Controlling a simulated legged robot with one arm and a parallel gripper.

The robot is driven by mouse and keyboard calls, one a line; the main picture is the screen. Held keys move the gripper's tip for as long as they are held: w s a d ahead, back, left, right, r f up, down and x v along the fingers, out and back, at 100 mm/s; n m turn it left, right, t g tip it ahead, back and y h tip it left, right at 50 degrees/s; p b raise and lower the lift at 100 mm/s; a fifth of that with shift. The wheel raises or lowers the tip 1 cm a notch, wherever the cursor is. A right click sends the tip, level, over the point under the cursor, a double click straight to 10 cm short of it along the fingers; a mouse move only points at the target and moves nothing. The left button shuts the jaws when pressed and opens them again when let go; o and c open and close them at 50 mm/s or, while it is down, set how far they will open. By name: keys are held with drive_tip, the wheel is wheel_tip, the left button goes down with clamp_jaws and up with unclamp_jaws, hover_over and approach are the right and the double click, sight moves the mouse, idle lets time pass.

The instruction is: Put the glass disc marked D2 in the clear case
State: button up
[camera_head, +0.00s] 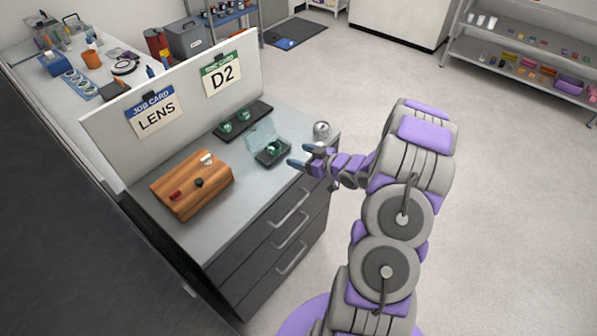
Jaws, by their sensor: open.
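The clear case (262,134) stands on the cabinet top with its see-through lid raised. A small greenish round piece (272,147) shows in its dark base; it looks like a glass disc, but no marking is readable. A dark rack (256,109) behind the case holds greenish glass discs (226,127); their markings are too small to read.
A wooden block (182,199) with small red, black and white pieces sits left on the cabinet top (213,232). A silvery round object (321,128) stands near the right edge. A white panel (188,104) with a LENS card (155,115) rises behind. Drawers (285,240) face the front.

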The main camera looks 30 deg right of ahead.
drive_tip(key=s+a+r+m+g+h, duration=0.1)
drive_tip(key=s+a+r+g+h, duration=0.1)
drive_tip(key=s+r+g+h, duration=0.3)
drive_tip(key=s+a+r+m+g+h, duration=0.1)
drive_tip(key=s+a+r+g+h, duration=0.15)
drive_tip(key=r, duration=0.55)
drive_tip(key=s+a+r+g, duration=0.2)
drive_tip(key=s+a, duration=0.4)
drive_tip(key=s, duration=0.4)
drive_tip(key=s+a+r+m+g+y, duration=0.1)
drive_tip(key=s+a+r+g, duration=0.1)
drive_tip(key=s+a, duration=0.4)
drive_tip(key=s+a+r+m+g+y, duration=0.1)
drive_tip(key=s+a+r+g, duration=0.2)
drive_tip(key=s+a, duration=0.4)
drive_tip(key=s+g, duration=0.1)
drive_tip(key=s, duration=0.8)
